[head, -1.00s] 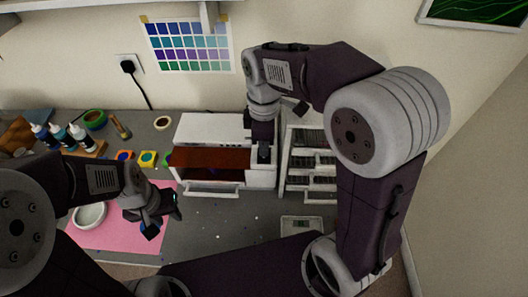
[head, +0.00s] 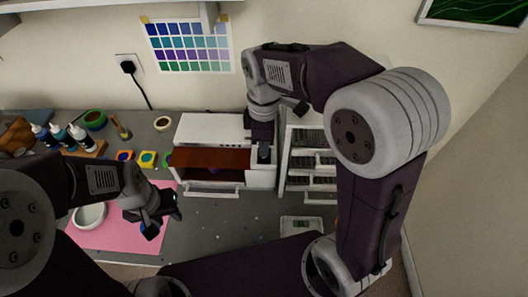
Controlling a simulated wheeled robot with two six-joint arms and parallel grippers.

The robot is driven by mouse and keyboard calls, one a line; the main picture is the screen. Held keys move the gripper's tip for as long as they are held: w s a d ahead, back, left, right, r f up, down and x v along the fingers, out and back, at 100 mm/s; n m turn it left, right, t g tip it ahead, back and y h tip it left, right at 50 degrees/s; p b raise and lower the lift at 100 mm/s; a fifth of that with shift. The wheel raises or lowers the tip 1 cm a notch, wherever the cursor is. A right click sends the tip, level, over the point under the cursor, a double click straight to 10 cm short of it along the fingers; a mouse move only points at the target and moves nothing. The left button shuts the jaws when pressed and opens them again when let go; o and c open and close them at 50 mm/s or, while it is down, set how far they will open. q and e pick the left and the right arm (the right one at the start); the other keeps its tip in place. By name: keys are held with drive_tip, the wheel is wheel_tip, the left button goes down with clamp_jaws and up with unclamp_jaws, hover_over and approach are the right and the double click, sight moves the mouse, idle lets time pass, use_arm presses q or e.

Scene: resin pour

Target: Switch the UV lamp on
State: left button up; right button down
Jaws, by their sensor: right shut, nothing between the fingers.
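The UV lamp is a white box (head: 205,127) at the back of the table, with a red-brown see-through front panel (head: 210,158) and a handle along its lower front. A purple tint shows below the panel, inside the box. My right gripper (head: 263,153) is shut and empty, pointing down at the right part of the lamp's front. It hides that part, so no switch can be made out and contact is unclear. My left gripper (head: 174,207) is over the pink mat (head: 112,236), away from the lamp; its finger opening cannot be made out.
A white drawer unit (head: 310,182) stands close on the lamp's right. A small scale (head: 300,226) lies in front of it. Bottles (head: 62,138), colored pots (head: 147,158) and a white bowl (head: 89,216) are on the left. The grey table before the lamp is mostly clear.

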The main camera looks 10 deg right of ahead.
use_arm(q)
drive_tip(key=shift+f+b, duration=0.35)
use_arm(e)
drive_tip(key=shift+f, duration=0.5)
idle(0.3)
